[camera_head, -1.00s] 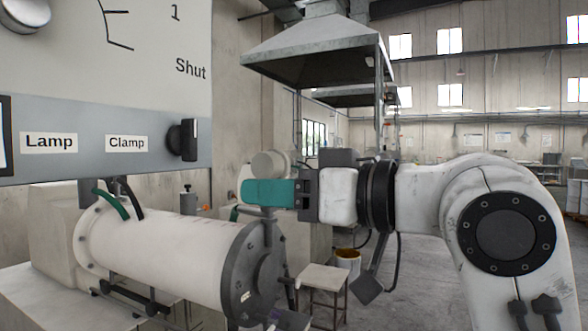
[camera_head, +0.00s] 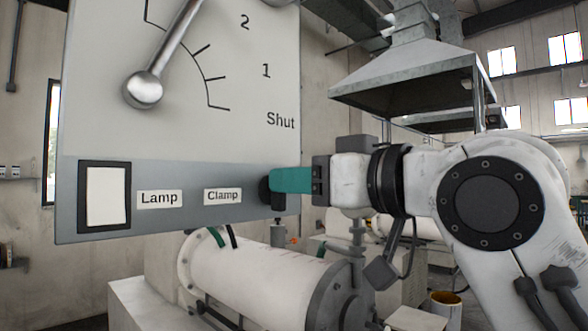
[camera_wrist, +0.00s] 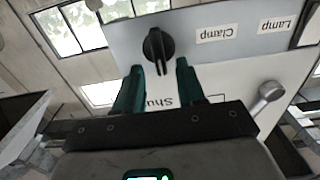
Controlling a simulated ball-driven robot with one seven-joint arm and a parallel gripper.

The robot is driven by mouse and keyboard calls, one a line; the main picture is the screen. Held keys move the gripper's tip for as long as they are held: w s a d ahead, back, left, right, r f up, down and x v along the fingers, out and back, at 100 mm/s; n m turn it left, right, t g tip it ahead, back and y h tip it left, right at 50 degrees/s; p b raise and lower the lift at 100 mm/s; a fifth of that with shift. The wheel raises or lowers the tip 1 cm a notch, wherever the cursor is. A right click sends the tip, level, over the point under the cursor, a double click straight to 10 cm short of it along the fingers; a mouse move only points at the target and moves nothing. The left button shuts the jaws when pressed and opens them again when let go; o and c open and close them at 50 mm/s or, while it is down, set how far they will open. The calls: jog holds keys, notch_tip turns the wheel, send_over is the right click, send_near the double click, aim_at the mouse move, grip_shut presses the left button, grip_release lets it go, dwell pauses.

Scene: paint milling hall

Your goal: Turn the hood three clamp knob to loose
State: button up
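The clamp knob (camera_head: 266,190) is a black round knob with a raised ridge, beside the "Clamp" label (camera_head: 223,196) on the grey strip of a control panel. In the wrist view, which is upside down, the knob (camera_wrist: 158,46) lies just beyond the fingertips, roughly centred between them, its ridge upright in the picture. My gripper (camera_head: 275,181) reaches in from the right, its teal finger partly covering the knob. In the wrist view my gripper (camera_wrist: 160,70) is open, with a clear gap between its fingers. I cannot tell whether they touch the knob.
A lamp switch (camera_head: 105,196) with a white face sits left on the panel. Above it is a lever (camera_head: 145,90) over a dial marked 1, 2 and "Shut" (camera_head: 281,121). A white cylinder (camera_head: 262,276) lies below. A metal hood (camera_head: 415,75) hangs behind.

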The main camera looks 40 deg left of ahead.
jog(key=shift+a, duration=0.75)
jog(key=shift+c, duration=0.3)
grip_shut()
